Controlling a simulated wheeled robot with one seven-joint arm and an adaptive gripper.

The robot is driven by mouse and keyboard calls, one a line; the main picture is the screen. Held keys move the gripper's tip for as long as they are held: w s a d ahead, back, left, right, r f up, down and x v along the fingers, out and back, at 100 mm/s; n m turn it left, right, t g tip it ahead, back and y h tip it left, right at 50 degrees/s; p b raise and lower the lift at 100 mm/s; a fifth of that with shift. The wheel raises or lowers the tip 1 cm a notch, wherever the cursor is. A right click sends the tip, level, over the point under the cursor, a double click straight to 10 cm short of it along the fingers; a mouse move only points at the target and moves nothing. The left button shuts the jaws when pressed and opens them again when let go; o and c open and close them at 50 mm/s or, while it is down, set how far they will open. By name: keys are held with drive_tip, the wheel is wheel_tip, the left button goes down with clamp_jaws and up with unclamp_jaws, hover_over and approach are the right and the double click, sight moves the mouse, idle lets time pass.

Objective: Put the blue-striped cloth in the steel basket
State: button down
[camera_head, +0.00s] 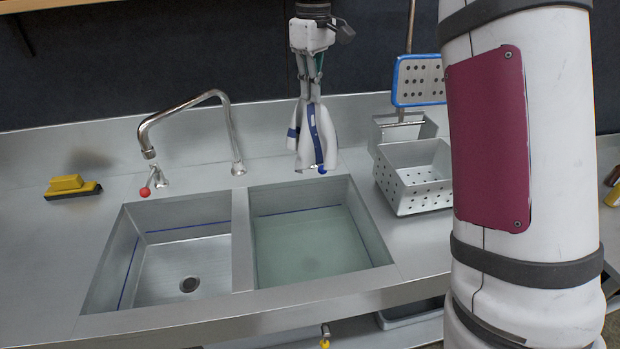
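The blue-striped cloth (315,138) is white with blue stripes and hangs down from my gripper (310,92). My gripper points down and its fingers are shut on the top of the cloth. It holds the cloth above the back edge of the right sink basin, in front of the back wall. A blue-tipped tap handle shows by the cloth's lower edge. The steel basket (424,194) is a perforated box on the counter, right of the right basin and of my gripper. Its inside looks empty where I can see it. My arm stands close to its right side.
The right basin (372,235) holds greenish water; the left basin (107,268) is empty. A tall faucet (187,104) with a red-tipped handle stands behind them. A blue-rimmed perforated skimmer (418,80) stands in a steel holder (388,132) behind the basket. A yellow brush (68,184) lies at far left.

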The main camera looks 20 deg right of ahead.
drive_tip(key=s+d+r, duration=0.1)
drive_tip(key=d, duration=1.6)
drive_tip(key=s+d+r+b, duration=0.1)
drive_tip(key=s+d, duration=0.1)
drive_tip(key=d, duration=1.5)
drive_tip(key=shift+r+b, duration=0.3)
drive_tip(key=shift+r, duration=0.1)
drive_tip(key=shift+s+a, duration=0.1)
drive_tip(key=shift+a, duration=0.25)
drive_tip(key=shift+d+f+p, duration=0.15)
drive_tip(key=shift+f, duration=7.5)
drive_tip(key=shift+d+f+p, duration=0.15)
drive_tip(key=shift+f, duration=7.5)
drive_tip(key=c, duration=2.3)
unclamp_jaws()
drive_tip(key=o, duration=0.5)
